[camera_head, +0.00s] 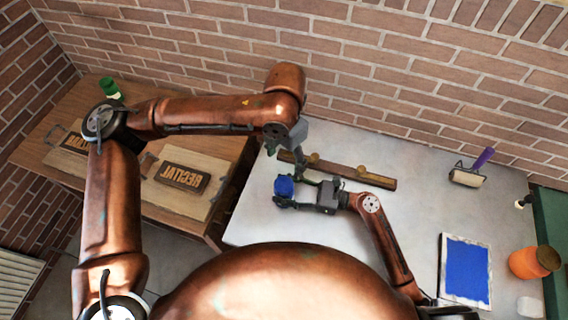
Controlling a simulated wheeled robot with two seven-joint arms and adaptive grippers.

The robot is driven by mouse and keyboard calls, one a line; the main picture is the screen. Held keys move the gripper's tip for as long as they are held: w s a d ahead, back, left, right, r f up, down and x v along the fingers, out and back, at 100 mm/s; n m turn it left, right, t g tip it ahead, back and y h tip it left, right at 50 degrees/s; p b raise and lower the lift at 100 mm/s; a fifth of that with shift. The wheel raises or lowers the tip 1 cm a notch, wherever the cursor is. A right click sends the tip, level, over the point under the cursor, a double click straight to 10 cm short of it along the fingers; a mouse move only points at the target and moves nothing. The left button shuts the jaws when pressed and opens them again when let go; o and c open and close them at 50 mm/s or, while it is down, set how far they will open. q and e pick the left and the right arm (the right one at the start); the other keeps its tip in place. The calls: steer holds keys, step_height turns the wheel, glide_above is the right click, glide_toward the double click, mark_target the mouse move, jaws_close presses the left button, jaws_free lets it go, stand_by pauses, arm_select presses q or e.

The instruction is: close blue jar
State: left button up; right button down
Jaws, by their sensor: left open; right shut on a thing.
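A small blue jar (284,187) stands on the pale table, left of its middle, its top looking blue. Whether a separate lid sits on it is too small to tell. My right gripper (284,196) comes from the right and is shut on the jar, its fingers along the jar's sides. My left gripper (285,159) hangs just above and behind the jar, open and apparently empty. Its fingers point down and partly overlap the wooden rail in the picture.
A wooden rail with knobs (345,172) lies behind the jar. A roller (469,175), a blue inked plate (465,270) and an orange jar (528,263) are at right. A wooden bench (225,150) with lettered blocks and a green bottle (110,89) is at left.

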steer(key=shift+r, duration=0.15)
steer(key=c, duration=0.9)
jaws_free()
steer(key=v, duration=1.2)
steer(key=shift+a, duration=0.1)
